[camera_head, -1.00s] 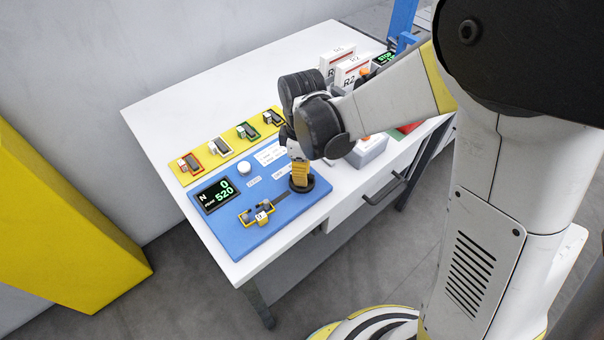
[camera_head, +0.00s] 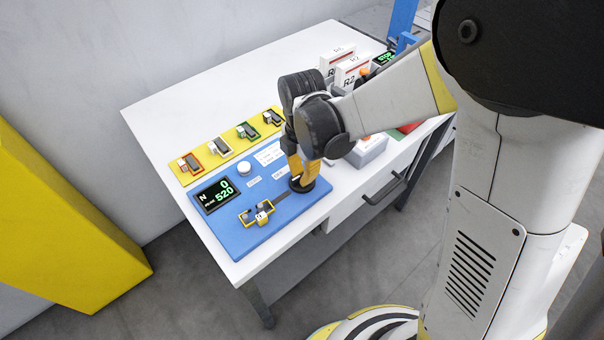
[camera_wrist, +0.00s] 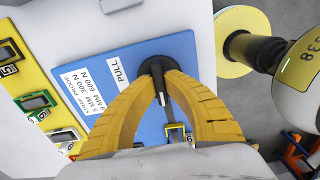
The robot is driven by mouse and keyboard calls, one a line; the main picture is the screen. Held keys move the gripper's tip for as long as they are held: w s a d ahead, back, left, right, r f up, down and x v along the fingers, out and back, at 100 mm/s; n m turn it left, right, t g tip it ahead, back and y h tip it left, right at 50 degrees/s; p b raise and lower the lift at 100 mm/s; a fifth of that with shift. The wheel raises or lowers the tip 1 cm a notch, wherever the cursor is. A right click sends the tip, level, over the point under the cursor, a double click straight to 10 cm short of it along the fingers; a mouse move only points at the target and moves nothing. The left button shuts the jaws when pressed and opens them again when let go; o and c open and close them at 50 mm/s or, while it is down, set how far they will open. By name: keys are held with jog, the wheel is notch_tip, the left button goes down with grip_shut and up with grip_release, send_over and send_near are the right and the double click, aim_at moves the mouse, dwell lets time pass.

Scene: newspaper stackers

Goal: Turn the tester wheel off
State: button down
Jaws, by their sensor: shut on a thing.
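The tester is a flat blue panel (camera_head: 228,228) on the white table, with a black round wheel (camera_head: 308,187) at its right end. My gripper (camera_head: 301,178) points down at this wheel with its yellow fingers. In the wrist view the two fingertips (camera_wrist: 160,76) are shut on the dark hub of the wheel (camera_wrist: 156,64), one on each side. The panel's display (camera_head: 217,194) reads N 0 and peak 520. A small yellow-framed clamp (camera_head: 259,213) sits on the panel beside a dark slot. The fingers hide part of the wheel.
A yellow strip (camera_head: 228,148) with several coloured-frame holders lies behind the panel. A white knob (camera_head: 244,168) stands on the panel. White boxes (camera_head: 352,72) and a grey box (camera_head: 369,151) stand to the right, near my arm. The table's back left is clear.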

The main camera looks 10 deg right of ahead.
aim_at(302, 174)
jog(key=shift+n, duration=0.4)
jog(key=c, duration=1.5)
grip_release()
jog(key=shift+o, duration=0.2)
jog(key=shift+r, duration=0.1)
notch_tip(302, 174, up, 12)
